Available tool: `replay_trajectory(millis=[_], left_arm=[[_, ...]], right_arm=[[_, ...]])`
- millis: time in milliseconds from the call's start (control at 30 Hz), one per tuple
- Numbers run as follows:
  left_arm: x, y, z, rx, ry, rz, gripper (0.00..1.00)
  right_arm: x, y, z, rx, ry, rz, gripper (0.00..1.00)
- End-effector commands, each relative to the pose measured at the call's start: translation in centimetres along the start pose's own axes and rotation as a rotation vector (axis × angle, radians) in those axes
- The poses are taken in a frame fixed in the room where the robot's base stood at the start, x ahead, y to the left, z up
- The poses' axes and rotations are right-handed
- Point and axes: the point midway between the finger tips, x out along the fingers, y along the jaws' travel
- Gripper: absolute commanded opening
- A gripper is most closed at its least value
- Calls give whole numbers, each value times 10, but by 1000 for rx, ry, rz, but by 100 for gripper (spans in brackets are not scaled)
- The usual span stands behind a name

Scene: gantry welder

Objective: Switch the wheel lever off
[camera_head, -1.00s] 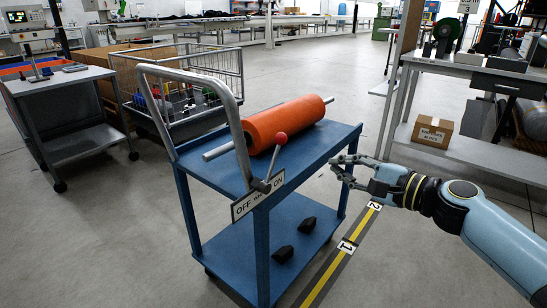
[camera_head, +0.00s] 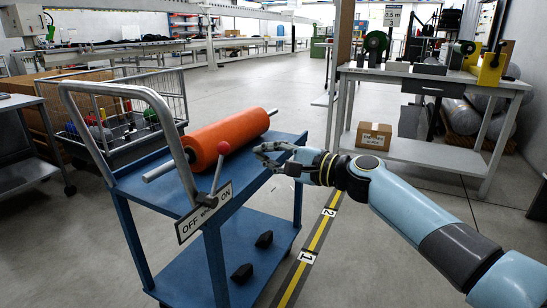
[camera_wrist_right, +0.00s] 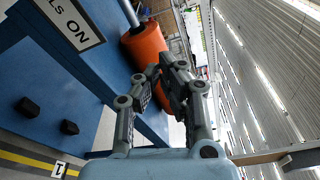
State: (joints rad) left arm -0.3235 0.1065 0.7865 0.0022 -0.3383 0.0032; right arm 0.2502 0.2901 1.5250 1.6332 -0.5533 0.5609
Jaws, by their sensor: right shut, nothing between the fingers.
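The wheel lever (camera_head: 216,175) is a thin metal rod with a red knob (camera_head: 223,147). It stands at the near end of the blue cart (camera_head: 165,197), above an OFF/ON sign (camera_head: 203,212), and leans toward the ON side. My right gripper (camera_head: 262,153) is shut and empty, to the right of the knob and apart from it. In the right wrist view the fingertips (camera_wrist_right: 163,78) come together in front of the orange roll, and the ON end of the sign (camera_wrist_right: 68,20) shows. I cannot make out the lever there. My left gripper is not in view.
The orange roll (camera_head: 232,133) lies on the cart's top shelf. The cart's grey handle (camera_head: 168,117) rises left of the lever. Two black blocks sit on the lower shelf. A wire basket (camera_head: 118,130) stands behind the cart; a workbench (camera_head: 435,73) is at right.

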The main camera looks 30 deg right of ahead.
Motion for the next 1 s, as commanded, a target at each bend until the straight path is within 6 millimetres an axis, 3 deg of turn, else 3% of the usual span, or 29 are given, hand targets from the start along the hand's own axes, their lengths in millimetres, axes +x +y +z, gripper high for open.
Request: replay_trajectory(millis=[267, 400, 500, 700, 1000], left_arm=[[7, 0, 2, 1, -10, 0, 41], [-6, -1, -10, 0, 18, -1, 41], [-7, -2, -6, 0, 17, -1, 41], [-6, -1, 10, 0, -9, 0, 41], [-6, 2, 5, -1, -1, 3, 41]], right_arm=[[61, 2, 0, 3, -2, 0, 0], [49, -3, 25, 0, -3, -1, 0], [46, -2, 33, 0, -2, 0, 0], [43, 0, 38, 0, 0, 1, 0], [43, 1, 38, -1, 0, 1, 0]])
